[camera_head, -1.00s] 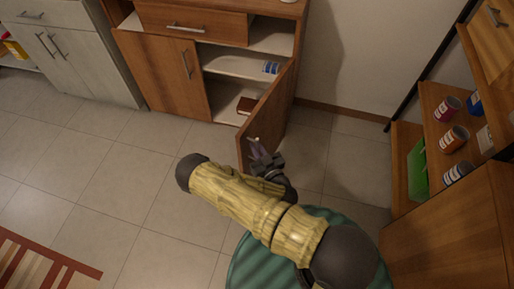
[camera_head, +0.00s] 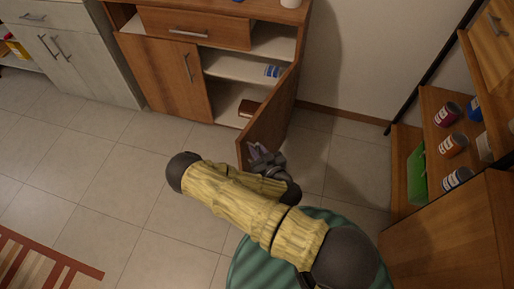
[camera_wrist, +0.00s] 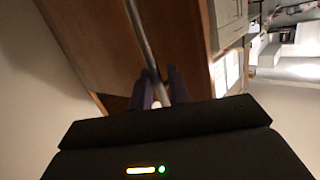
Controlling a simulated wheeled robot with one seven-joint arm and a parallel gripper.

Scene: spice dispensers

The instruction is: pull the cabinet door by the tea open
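The brown cabinet door (camera_head: 270,118) stands swung well out from the right side of the wooden cabinet (camera_head: 165,75), and the shelves behind it show. The door also fills the left part of the wrist view (camera_wrist: 95,45). Its long metal bar handle (camera_wrist: 138,28) runs down between the two dark fingers of my gripper (camera_wrist: 161,90). The fingers sit close against both sides of the bar, so my gripper looks shut on it. In the head view my gripper (camera_head: 255,152) is at the door's outer edge, and the handle is mostly hidden there.
A blue-and-white item (camera_head: 273,71) and a brown box (camera_head: 249,108) lie on the cabinet shelves. A wooden shelf unit (camera_head: 435,105) with several jars and a green item (camera_head: 417,172) stands at the right.

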